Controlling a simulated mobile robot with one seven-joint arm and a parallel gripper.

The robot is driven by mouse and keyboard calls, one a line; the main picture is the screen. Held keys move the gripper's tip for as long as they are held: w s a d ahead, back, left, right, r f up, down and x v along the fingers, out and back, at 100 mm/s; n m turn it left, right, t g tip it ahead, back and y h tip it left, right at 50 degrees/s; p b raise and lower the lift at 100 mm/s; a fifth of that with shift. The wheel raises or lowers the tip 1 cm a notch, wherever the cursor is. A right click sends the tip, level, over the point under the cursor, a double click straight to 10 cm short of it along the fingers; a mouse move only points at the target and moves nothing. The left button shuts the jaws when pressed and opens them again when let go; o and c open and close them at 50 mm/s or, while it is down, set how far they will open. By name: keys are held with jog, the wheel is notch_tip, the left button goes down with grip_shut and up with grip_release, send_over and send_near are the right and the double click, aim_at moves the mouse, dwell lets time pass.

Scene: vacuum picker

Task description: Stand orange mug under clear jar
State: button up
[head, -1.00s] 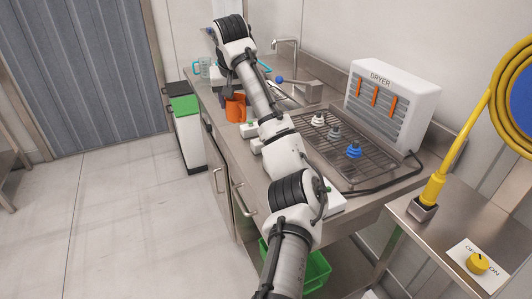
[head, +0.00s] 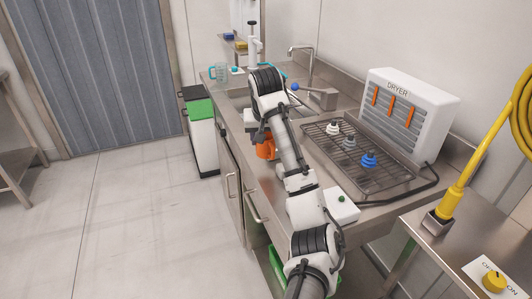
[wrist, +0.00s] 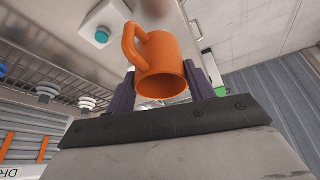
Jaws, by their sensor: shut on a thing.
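The orange mug (head: 265,147) shows partly behind my arm at the counter's front edge in the head view. In the wrist view the orange mug (wrist: 163,65) sits between the purple fingers of my gripper (wrist: 162,86), which is shut on it. Its handle points to the upper left and its open mouth faces the camera.
A drying rack (head: 343,172) with several nozzle-like pieces lies in front of the white dryer (head: 408,105). A white box with a green button (head: 341,206) stands at the near counter edge. The sink tap (head: 303,58) is behind. The floor at left is clear.

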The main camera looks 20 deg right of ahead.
aim_at(266, 153)
jog(key=shift+f+p, duration=0.4)
jog(key=shift+f, duration=2.3)
jog(key=shift+f, duration=0.15)
jog(key=o, duration=1)
jog(key=v, duration=1.2)
